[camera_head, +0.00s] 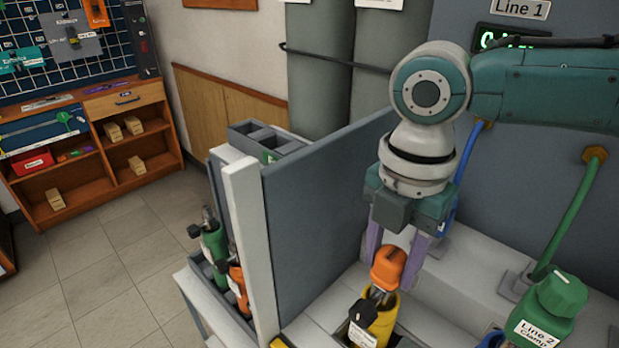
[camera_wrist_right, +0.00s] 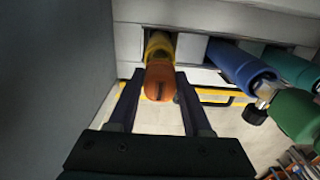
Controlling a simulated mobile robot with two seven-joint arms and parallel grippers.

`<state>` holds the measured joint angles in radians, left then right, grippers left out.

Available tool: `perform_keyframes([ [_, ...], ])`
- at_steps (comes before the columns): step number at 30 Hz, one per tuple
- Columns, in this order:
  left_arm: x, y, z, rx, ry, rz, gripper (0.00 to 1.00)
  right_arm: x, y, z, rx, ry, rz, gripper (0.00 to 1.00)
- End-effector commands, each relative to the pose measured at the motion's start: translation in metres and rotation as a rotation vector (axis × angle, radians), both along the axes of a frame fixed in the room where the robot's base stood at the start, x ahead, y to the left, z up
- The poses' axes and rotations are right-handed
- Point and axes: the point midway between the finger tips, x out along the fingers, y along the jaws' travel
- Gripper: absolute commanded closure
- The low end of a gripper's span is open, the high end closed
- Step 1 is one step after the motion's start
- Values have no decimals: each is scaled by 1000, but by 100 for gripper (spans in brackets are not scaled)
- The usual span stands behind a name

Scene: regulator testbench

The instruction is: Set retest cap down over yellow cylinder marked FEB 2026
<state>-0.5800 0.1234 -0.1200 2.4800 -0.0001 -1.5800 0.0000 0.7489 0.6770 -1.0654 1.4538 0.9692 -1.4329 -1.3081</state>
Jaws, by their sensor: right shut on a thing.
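My right gripper (camera_head: 389,272) points down and is shut on an orange cap (camera_head: 388,266), with one purple finger on each side of it. In the right wrist view, the cap (camera_wrist_right: 160,84) is between the fingertips. The yellow cylinder (camera_head: 381,322) stands in the bench, with a metal valve and a white label whose text I cannot read. The cap is directly at the top of the valve, and the valve's lower part still shows. I cannot tell whether they touch. The yellow cylinder also shows in the right wrist view (camera_wrist_right: 160,46). My left gripper is out of view.
A grey partition (camera_head: 320,210) stands close left of the yellow cylinder. Green (camera_head: 213,245) and orange (camera_head: 238,285) cylinders sit in a rack left of the partition. A blue cylinder (camera_wrist_right: 238,66) is nearby.

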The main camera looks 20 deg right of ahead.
Motion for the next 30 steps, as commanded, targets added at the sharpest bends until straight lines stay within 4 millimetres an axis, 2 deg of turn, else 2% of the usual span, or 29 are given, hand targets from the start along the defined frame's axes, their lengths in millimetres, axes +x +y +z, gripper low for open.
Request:
perform_keyframes([
  [9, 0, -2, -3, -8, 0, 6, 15, 0, 0, -6, 0, 0, 0, 100],
  [10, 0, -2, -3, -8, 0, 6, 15, 0, 0, -6, 0, 0, 0, 50],
  [19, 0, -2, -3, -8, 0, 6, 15, 0, 0, -5, 0, 0, 0, 16],
  [26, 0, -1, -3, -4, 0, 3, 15, 0, 0, -5, 0, 0, 0, 16],
  [30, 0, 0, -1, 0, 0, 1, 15, 1, 0, 6, 0, -2, 2, 16],
])
